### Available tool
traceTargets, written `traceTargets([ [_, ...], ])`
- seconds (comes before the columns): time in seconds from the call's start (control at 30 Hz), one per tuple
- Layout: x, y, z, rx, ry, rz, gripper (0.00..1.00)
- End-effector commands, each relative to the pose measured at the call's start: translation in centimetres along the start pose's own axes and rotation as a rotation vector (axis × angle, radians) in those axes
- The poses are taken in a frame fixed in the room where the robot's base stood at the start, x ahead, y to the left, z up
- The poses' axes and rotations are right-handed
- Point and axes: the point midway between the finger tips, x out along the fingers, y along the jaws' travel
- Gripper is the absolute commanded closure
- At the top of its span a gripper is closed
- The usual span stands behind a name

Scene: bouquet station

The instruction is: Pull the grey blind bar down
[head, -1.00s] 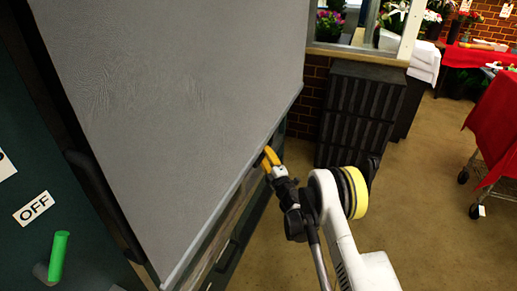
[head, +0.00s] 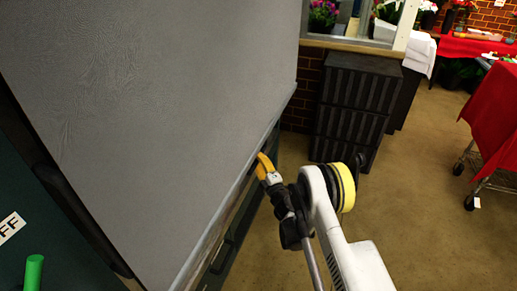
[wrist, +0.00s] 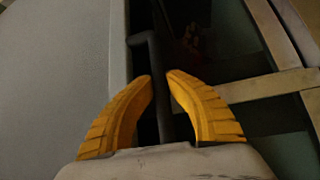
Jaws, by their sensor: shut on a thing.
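The grey blind (head: 150,110) fills the left half of the head view. Its grey bar (head: 238,185) runs along the lower edge, slanting from upper right to bottom left. My gripper (head: 262,161) is at the bar's outer side, towards its far end. In the wrist view, my two yellow fingers (wrist: 160,82) are on either side of a slim dark handle piece (wrist: 159,95), which appears joined to the bar (wrist: 120,60). My gripper is shut on it. The exact contact at the fingertips is dim.
A dark panel with a partly cropped sign (head: 10,227) and a green handle (head: 33,272) is at the left. A black ribbed cabinet (head: 355,100) stands beyond my gripper. A red-draped cart (head: 495,120) is at the right. Open floor (head: 420,200) lies between.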

Motion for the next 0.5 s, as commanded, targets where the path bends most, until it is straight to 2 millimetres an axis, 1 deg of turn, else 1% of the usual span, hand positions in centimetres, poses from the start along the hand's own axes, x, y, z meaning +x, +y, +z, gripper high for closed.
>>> traceTargets([
  [0.1, -0.59, -0.5, -0.23, 0.0, -0.001, -0.001, 1.0],
  [0.33, -0.56, -0.47, -0.2, 0.001, -0.001, -0.001, 1.0],
  [0.37, -0.56, -0.47, -0.2, 0.001, -0.001, -0.001, 0.78],
  [0.4, -0.56, -0.46, -0.2, 0.001, -0.001, -0.001, 0.73],
  [0.5, -0.57, -0.46, -0.18, 0.001, -0.001, -0.001, 0.73],
])
